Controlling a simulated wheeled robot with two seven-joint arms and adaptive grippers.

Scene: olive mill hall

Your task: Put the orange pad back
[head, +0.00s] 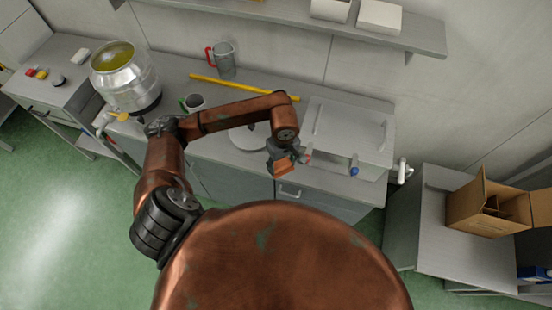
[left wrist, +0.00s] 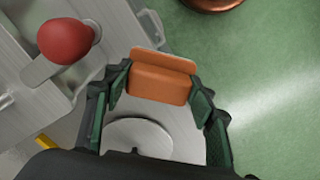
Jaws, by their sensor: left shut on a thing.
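The orange pad (head: 284,168) is held at the tips of my left gripper (head: 283,158), near the front edge of the metal counter. In the left wrist view the pad (left wrist: 160,83) is a small block with a thin, wider plate along one side. It sits between the two dark green-lined fingers of the gripper (left wrist: 161,95), which are shut on it. The pad looks held above the surfaces, touching nothing else that I can make out. My right gripper is not in view.
A round pale disc (head: 248,137) lies on the counter behind the gripper. A metal box (head: 349,130) with a blue knob (head: 354,171) stands just right. A red knob (left wrist: 66,40) on a lever is close in the left wrist view. A steel drum (head: 124,80) stands left.

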